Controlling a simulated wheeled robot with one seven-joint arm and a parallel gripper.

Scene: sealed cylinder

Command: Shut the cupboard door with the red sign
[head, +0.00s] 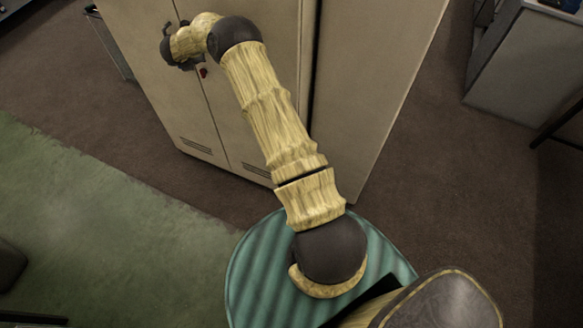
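The beige cupboard (360,90) stands at the top centre, its upper part cut off by the frame. Its front has two door panels, a left one (150,75) and a right one (235,130), with a seam between them. A dark strip runs along the right door's outer edge; I cannot tell if it is a gap. A small red spot (203,71) shows near the seam, partly by my gripper; I cannot tell if it is the sign. My gripper (176,58) is in front of the doors near the seam. Its fingers are too small and dark to read, and contact is unclear.
A grey cabinet or desk (525,65) stands at the upper right. A green rug (90,220) covers the floor at the left. Brown carpet lies open to the right of the cupboard. A dark object (10,265) sits at the left edge.

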